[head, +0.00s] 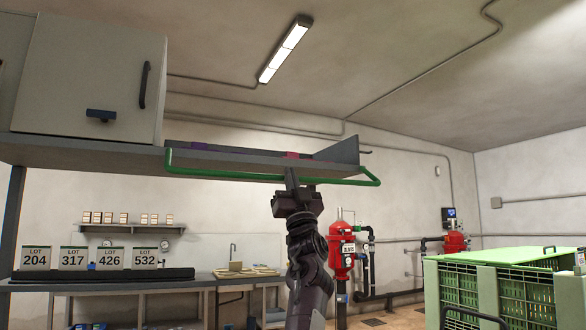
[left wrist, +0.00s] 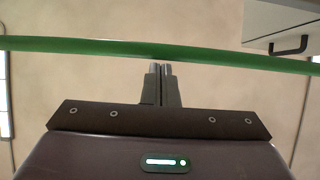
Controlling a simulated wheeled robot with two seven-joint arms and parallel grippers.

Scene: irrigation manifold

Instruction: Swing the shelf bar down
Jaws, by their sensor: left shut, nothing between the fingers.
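The shelf bar (head: 225,176) is a green U-shaped bar that runs along the front of the open grey shelf (head: 235,164) at the upper middle of the head view. It also crosses the top of the left wrist view (left wrist: 90,47). My left gripper (head: 290,172) points up at the middle of the bar, with its fingers shut and empty. In the left wrist view the fingertips (left wrist: 161,66) are close together right at the bar's edge; I cannot tell whether they touch it. My right gripper is not in view.
A grey wall cabinet (head: 85,75) with a dark handle adjoins the shelf on the left. A dark purple item and a pink item (head: 292,155) lie on the shelf. A green crate (head: 505,285) stands at the lower right. Red tanks (head: 341,250) stand behind my left arm.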

